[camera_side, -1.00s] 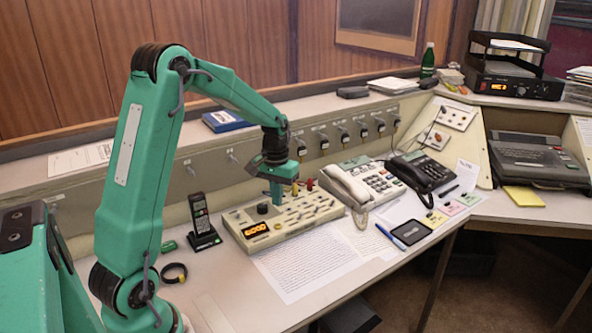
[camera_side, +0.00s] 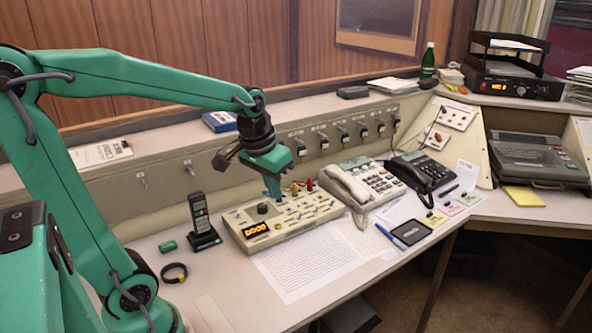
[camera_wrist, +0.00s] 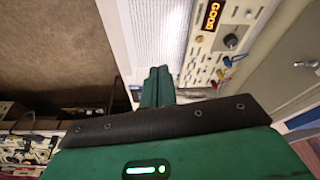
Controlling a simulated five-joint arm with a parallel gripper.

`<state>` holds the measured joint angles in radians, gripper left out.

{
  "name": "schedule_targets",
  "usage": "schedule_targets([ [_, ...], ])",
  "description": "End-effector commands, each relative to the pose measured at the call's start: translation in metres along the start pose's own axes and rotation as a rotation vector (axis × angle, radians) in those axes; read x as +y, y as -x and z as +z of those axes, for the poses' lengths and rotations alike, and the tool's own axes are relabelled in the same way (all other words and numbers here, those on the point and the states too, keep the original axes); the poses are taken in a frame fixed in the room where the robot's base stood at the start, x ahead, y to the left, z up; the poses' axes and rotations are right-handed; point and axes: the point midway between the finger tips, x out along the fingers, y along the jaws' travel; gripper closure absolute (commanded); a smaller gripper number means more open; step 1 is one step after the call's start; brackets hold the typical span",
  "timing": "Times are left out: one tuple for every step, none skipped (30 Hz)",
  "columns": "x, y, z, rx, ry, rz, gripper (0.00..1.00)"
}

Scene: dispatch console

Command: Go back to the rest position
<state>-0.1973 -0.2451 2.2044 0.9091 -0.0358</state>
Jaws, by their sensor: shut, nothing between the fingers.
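My gripper (camera_side: 272,188) is shut and empty. In the side view it hangs just above the back part of the beige control box (camera_side: 290,231), which has an orange lit display, a dark knob and several small levers. Whether the fingertips touch the box cannot be told from the side view. In the wrist view my gripper (camera_wrist: 158,80) shows its two green fingers together, with the box (camera_wrist: 205,62) beyond them to the right.
A black handset (camera_side: 200,222) stands in its cradle left of the box. A white telephone (camera_side: 365,186) and a black telephone (camera_side: 422,176) stand to its right. A printed sheet (camera_side: 305,264) lies in front. The raised back ledge carries a blue book (camera_side: 219,121).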

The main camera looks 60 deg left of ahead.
Motion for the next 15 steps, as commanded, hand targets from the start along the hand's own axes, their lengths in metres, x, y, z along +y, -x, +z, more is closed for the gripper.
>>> schedule_targets([
  [0.005, 0.007, 0.008, 0.021, -0.021, 0.006, 1.00],
  [0.008, 0.011, 0.012, 0.031, -0.031, 0.009, 1.00],
  [0.011, 0.015, 0.018, 0.044, -0.044, 0.013, 1.00],
  [0.014, 0.018, 0.022, 0.054, -0.055, 0.016, 1.00],
  [0.016, 0.021, 0.027, 0.064, -0.065, 0.019, 1.00],
  [0.019, 0.024, 0.033, 0.077, -0.078, 0.023, 1.00],
  [0.021, 0.027, 0.037, 0.087, -0.088, 0.027, 1.00],
  [0.023, 0.029, 0.042, 0.096, -0.098, 0.030, 1.00],
  [0.025, 0.032, 0.048, 0.109, -0.111, 0.035, 1.00],
  [0.027, 0.034, 0.052, 0.119, -0.121, 0.038, 1.00],
  [0.029, 0.036, 0.057, 0.130, -0.131, 0.042, 1.00],
  [0.031, 0.038, 0.063, 0.142, -0.143, 0.047, 1.00],
  [0.032, 0.040, 0.067, 0.151, -0.152, 0.050, 1.00],
  [0.034, 0.041, 0.071, 0.159, -0.161, 0.054, 1.00],
  [0.035, 0.042, 0.076, 0.171, -0.172, 0.058, 1.00],
])
